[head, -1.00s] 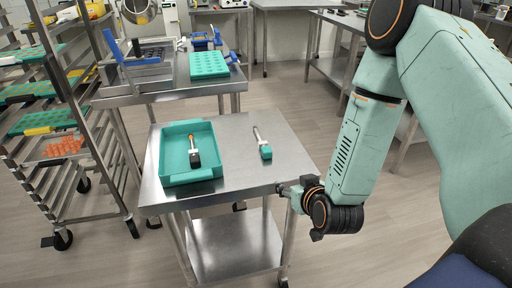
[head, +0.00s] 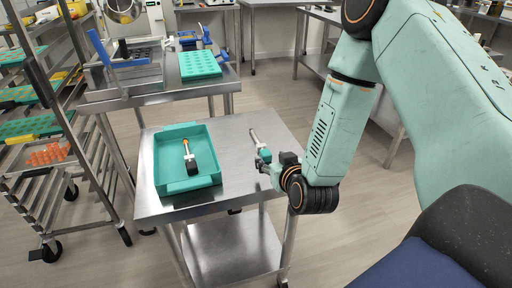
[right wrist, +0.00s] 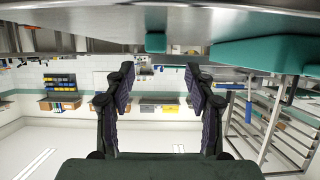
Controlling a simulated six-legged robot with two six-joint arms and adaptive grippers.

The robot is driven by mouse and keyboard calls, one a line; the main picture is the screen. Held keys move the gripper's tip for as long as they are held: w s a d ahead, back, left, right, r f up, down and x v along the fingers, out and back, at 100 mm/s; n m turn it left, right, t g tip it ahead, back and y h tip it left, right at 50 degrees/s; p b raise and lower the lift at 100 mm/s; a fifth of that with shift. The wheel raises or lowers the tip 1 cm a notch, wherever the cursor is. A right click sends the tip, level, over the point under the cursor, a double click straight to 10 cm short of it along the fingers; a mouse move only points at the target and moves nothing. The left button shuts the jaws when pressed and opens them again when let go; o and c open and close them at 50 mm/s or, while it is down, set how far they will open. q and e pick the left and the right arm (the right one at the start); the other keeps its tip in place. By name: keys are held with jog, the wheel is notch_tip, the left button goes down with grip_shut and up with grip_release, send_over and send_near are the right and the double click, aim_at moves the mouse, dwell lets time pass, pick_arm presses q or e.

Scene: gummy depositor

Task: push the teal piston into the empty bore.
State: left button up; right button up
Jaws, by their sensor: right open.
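The teal piston (head: 264,154), a metal rod with a teal block at its near end, lies on the steel table, right of the teal tray. My right gripper (head: 267,163) is at the piston's teal end, partly covering it; I cannot tell whether they touch. In the right wrist view, which looks upside down, my right gripper (right wrist: 159,78) is open with nothing between its fingers, and a teal block (right wrist: 155,42) shows beyond the fingertips. The machine with blue handles (head: 138,62) stands on the back table; I cannot make out an empty bore. My left gripper is out of view.
The teal tray (head: 163,178) holds another piston (head: 190,160) with a black end and an orange band. A teal mould tray (head: 200,66) lies on the back table. A rack (head: 85,140) stands at the left. Floor is clear between the tables at right.

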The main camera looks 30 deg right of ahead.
aim_at(266, 151)
jog(key=shift+x, duration=0.85)
jog(key=x, duration=0.2)
jog(key=b+x, duration=0.1)
jog(key=x, duration=0.3)
jog(key=shift+s+d+b, duration=0.15)
jog(key=shift+d+b, duration=0.2)
jog(key=shift+r, duration=0.1)
jog(key=shift+c, duration=0.5)
grip_shut()
